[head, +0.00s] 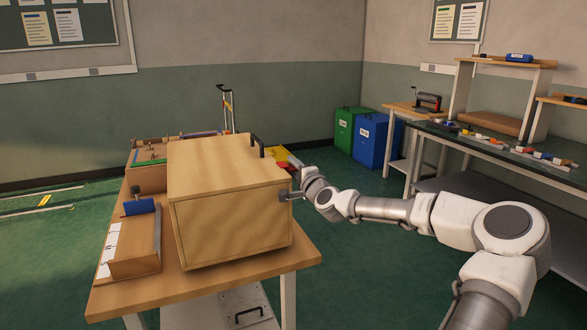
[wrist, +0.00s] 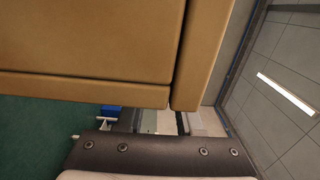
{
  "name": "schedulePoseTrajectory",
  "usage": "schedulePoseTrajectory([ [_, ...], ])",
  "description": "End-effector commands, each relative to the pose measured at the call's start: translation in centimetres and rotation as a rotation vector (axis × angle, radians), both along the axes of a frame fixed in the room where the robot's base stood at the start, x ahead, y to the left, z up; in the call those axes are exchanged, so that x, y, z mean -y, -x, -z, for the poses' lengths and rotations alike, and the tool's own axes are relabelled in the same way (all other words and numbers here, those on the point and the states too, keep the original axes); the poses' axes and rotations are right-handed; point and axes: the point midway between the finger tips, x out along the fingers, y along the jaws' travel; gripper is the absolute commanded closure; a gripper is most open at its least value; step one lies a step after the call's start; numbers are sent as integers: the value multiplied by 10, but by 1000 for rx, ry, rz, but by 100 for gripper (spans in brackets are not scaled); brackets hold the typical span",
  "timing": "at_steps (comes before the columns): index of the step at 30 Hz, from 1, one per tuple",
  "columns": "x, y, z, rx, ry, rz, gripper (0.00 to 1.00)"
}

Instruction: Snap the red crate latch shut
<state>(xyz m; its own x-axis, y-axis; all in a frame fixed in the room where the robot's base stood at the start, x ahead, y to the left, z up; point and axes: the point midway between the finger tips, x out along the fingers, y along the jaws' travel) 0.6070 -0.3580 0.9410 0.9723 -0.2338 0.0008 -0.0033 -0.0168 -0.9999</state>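A light wooden crate (head: 225,230) stands upright on the wooden table, with its lid down. In the wrist view, wooden panels (wrist: 85,45) with a dark seam fill the upper left, close to the camera. The dark gripper body shows along the bottom there. My fingers are too small or hidden to show whether they are open or shut.
The table (head: 205,288) also holds a wooden rack with a blue piece (head: 139,207) left of the crate. A yellow and red item (head: 280,158) is behind the crate. Green (head: 352,130) and blue bins stand farther back.

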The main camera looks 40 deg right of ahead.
Motion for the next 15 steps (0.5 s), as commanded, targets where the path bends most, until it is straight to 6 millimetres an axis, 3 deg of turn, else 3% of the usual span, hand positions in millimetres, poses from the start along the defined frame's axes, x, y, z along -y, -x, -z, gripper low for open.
schedulePoseTrajectory([
  [10, 0, 2, 0, -1, -2, 0, 61],
  [15, -3, 18, -1, -2, -3, 1, 61],
])
